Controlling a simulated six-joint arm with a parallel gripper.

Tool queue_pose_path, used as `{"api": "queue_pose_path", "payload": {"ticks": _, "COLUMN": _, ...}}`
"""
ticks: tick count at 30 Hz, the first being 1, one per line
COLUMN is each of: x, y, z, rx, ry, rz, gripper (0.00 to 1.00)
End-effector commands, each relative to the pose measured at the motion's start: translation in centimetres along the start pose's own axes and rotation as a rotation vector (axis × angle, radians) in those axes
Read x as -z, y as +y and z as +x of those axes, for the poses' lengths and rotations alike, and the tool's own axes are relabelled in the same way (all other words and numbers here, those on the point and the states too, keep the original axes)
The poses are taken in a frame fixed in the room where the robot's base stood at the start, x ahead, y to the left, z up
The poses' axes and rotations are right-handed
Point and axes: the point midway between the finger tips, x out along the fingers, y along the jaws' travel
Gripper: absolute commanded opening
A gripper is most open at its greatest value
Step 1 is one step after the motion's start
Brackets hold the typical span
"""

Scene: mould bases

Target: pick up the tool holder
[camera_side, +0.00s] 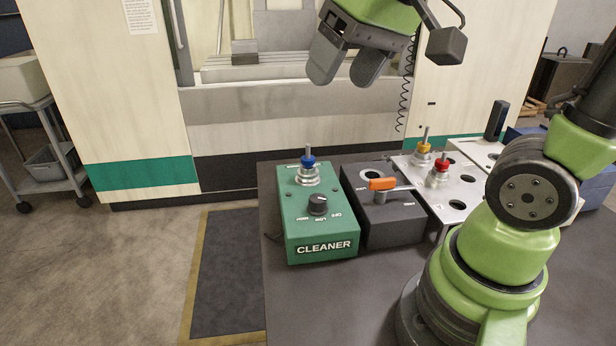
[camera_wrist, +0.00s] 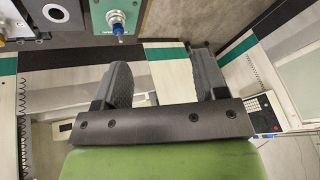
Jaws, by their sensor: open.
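My gripper (camera_side: 346,62) is open and empty, high above and behind the table in the side view. Its two dark fingers also show apart in the wrist view (camera_wrist: 163,88). A tool holder with a blue collar (camera_side: 308,163) stands upright in the green CLEANER box (camera_side: 322,240); it also shows at the top of the wrist view (camera_wrist: 118,27). A yellow-collared tool holder (camera_side: 423,149) and a red-collared tool holder (camera_side: 441,166) stand in the metal rack (camera_side: 457,215). The pictures do not show which holder the task means.
A dark grey box (camera_side: 392,234) with an orange lever (camera_side: 383,184) and a round hole stands between the cleaner and the rack. A machine with an open bay (camera_side: 270,105) is behind the table (camera_side: 320,300). The table front is clear.

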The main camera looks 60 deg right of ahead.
Motion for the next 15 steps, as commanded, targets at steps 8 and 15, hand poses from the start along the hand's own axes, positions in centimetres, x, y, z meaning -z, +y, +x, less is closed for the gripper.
{"api": "queue_pose_path", "payload": {"ticks": 8, "x": 7.5, "y": 3.8, "z": 6.6, "rx": -0.123, "ry": -0.194, "rz": -0.045, "gripper": 0.66}}
{"api": "queue_pose_path", "payload": {"ticks": 15, "x": 10.6, "y": 8.5, "z": 13.4, "rx": -0.182, "ry": -0.344, "rz": -0.073, "gripper": 0.66}}
